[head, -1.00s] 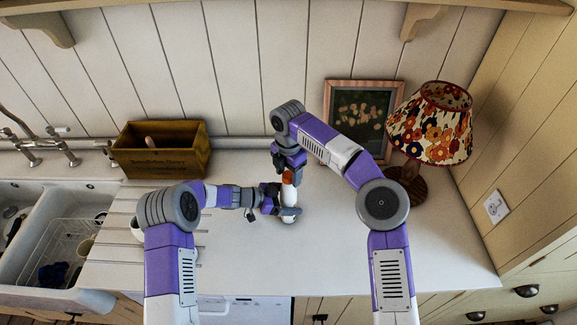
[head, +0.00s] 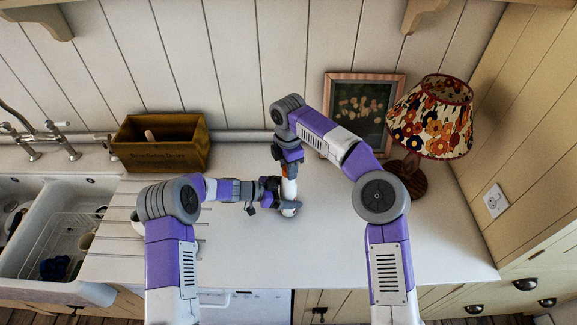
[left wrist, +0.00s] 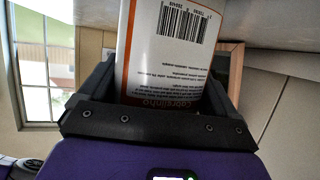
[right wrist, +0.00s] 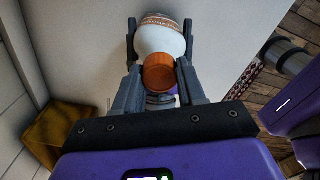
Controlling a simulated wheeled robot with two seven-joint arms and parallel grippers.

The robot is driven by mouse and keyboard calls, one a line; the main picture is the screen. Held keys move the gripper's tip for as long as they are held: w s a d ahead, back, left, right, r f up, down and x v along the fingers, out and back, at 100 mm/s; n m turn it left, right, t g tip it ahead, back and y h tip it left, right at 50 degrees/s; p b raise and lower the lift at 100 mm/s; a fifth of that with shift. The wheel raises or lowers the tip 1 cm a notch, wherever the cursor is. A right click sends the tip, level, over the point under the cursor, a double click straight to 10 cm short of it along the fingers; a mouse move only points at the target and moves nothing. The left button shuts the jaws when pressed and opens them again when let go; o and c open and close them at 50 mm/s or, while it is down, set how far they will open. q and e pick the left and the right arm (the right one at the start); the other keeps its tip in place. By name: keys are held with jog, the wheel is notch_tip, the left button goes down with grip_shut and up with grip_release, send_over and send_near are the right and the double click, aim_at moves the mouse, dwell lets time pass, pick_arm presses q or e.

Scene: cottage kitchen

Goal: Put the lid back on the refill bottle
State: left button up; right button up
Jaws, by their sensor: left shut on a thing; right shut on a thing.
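The refill bottle (head: 289,188) is white and stands upright on the counter. In the left wrist view its printed label and barcode (left wrist: 170,45) fill the space between the fingers. My left gripper (head: 285,207) is shut on the bottle's lower body from the left. The orange lid (right wrist: 159,73) is at the bottle's mouth, in line with its white shoulder (right wrist: 160,40). My right gripper (head: 286,165) is above the bottle, pointing down, shut on the lid. Whether the lid touches or is seated on the neck is hidden.
A wooden box (head: 160,143) stands at the back left, beside the white sink (head: 40,225). A framed picture (head: 363,112) and a floral-shaded lamp (head: 430,118) stand at the back right. The counter (head: 350,250) is clear in front and to the right.

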jog(key=m, duration=1.2)
jog(key=shift+m, duration=0.3)
jog(key=m, duration=0.5)
jog(key=o, duration=1.3)
jog(key=shift+c, duration=0.2)
notch_tip(320, 180, up, 8)
jog(key=shift+f, duration=0.25)
